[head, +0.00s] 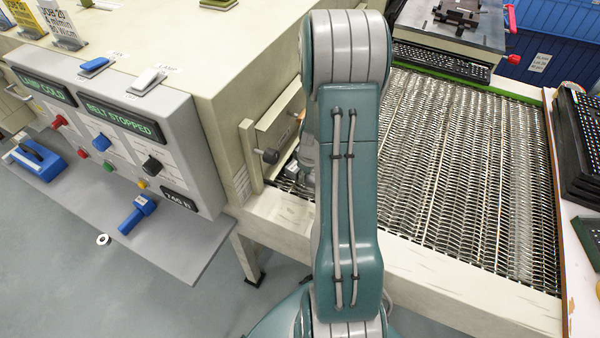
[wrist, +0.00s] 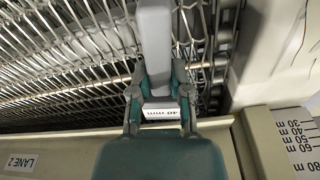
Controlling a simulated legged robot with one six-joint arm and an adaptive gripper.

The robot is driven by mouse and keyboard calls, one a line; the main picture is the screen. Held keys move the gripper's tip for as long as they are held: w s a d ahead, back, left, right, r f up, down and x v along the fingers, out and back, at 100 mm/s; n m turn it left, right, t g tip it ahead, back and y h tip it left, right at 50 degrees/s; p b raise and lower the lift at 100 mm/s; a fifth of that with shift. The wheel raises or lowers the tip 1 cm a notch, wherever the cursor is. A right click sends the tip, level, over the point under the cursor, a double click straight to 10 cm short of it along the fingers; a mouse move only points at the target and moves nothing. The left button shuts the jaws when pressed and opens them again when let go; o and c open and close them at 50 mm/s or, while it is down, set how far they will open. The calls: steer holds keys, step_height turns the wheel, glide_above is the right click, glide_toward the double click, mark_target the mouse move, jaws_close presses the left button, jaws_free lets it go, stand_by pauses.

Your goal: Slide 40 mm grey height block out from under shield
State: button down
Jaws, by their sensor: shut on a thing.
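The grey height block (wrist: 156,45) shows in the wrist view as a long pale grey bar with a white "40 mm" label at its near end. My gripper (wrist: 159,72) has a finger on each side of the block and is shut on it. The block lies over the wire mesh belt. In the head view my arm hides most of the gripper and block. The cream shield (head: 276,122), with a dark knob, is at the oven's opening, partly behind my arm. I cannot tell whether the shield touches the block.
The mesh belt (head: 470,170) stretches right of my arm and is mostly bare. A control box (head: 115,135) is at left. In the wrist view, a millimetre scale (wrist: 298,140) and a "LANE 2" rail (wrist: 70,150) are near the gripper.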

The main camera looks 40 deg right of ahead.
steer(key=shift+s+d+r, duration=0.1)
steer(key=shift+s+d, duration=0.25)
steer(key=shift+s, duration=0.5)
steer(key=shift+s+d+f, duration=0.1)
steer(key=shift+s+d, duration=0.2)
steer(key=shift+s, duration=0.5)
steer(key=shift+s+d+r, duration=0.1)
steer(key=shift+s+d, duration=0.25)
steer(key=shift+s, duration=0.5)
step_height(320, 180, up, 9)
stand_by(0.4)
